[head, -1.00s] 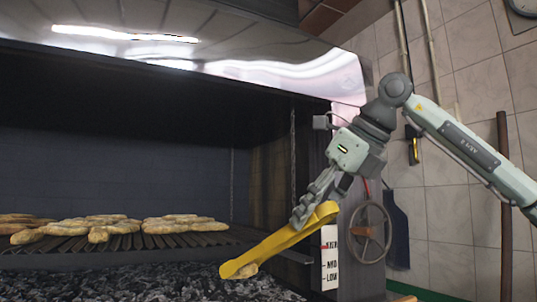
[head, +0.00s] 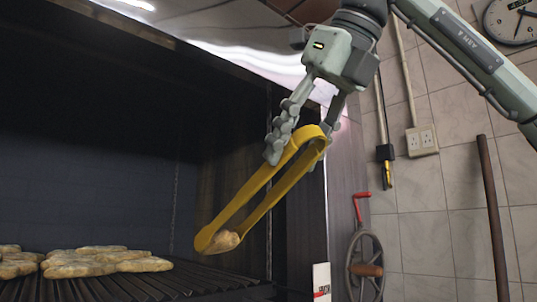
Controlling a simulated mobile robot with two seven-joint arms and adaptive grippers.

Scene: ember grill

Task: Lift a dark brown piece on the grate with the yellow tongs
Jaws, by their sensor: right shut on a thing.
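My right gripper (head: 300,140) is shut on the yellow tongs (head: 262,183) near their upper, bent end. The tongs slant down to the left. A tan-brown piece (head: 224,241) sits between their tips, clear of the grate in the picture. The grate (head: 190,284) is dark and ribbed, at the lower left. Several pale, browned pieces (head: 105,260) lie on it; none there looks clearly dark brown. My left gripper is not in view.
The grill's dark right side wall (head: 300,215) stands close behind the tongs. A handwheel with a red crank (head: 365,265) and a white label (head: 321,281) are to the right. The space above the grate is open.

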